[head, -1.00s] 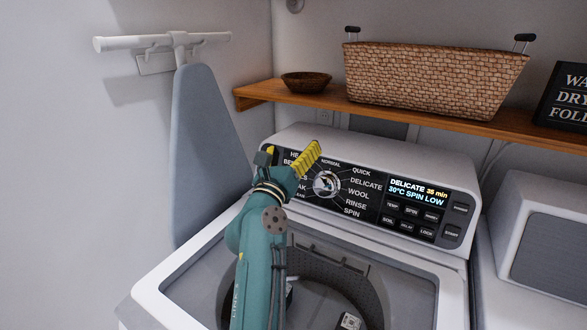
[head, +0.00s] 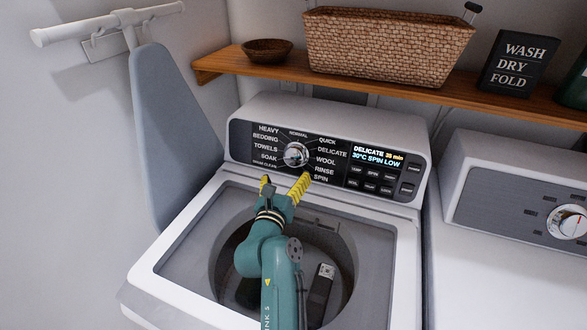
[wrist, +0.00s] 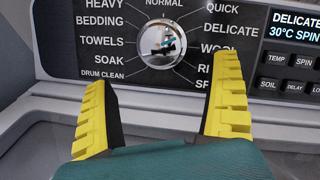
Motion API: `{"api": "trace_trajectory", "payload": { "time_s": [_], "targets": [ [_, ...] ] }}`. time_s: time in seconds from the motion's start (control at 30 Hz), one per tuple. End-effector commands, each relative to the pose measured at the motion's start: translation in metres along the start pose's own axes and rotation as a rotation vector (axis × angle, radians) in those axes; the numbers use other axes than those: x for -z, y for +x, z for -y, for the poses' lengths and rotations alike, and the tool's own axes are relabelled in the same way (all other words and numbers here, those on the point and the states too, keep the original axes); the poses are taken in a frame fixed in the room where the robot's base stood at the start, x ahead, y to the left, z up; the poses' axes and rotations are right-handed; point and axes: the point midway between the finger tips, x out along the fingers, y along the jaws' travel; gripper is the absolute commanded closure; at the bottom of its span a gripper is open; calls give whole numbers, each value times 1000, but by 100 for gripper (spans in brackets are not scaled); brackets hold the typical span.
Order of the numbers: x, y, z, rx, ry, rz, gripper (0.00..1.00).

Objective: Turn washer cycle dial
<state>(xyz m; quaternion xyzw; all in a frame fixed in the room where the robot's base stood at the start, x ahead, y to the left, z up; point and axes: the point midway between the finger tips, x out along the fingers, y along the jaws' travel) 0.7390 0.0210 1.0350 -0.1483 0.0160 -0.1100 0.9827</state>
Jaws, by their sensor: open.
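The washer cycle dial (head: 296,155) is a round chrome knob on the washer's dark control panel, ringed by cycle names. It also shows in the wrist view (wrist: 161,40), above and between my fingertips. The display (head: 377,158) reads DELICATE 35 min, 30°C SPIN LOW. My gripper (head: 284,185) has yellow ridged fingers, spread wide and empty. It is below and in front of the dial, apart from it. In the wrist view, my gripper's fingers (wrist: 160,95) stand left and right with a clear gap. The dial's pointer mark is too small to read.
The washer (head: 160,262) has its tub open below my arm. Panel buttons (head: 372,180) sit right of the dial. A dryer (head: 470,265) with its own knob stands at right. A wooden shelf (head: 400,93) with a wicker basket (head: 385,48) is above; an ironing board (head: 170,130) leans at left.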

Motion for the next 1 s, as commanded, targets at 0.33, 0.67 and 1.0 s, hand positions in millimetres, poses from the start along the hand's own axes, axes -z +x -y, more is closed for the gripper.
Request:
{"api": "trace_trajectory", "payload": {
  "time_s": [0.33,0.67,1.0],
  "targets": [
    [8,50,-2,1,0,1,8],
    [5,80,-2,1,-1,2,8],
    [2,93,0,0,-1,0,8]
  ]
}}
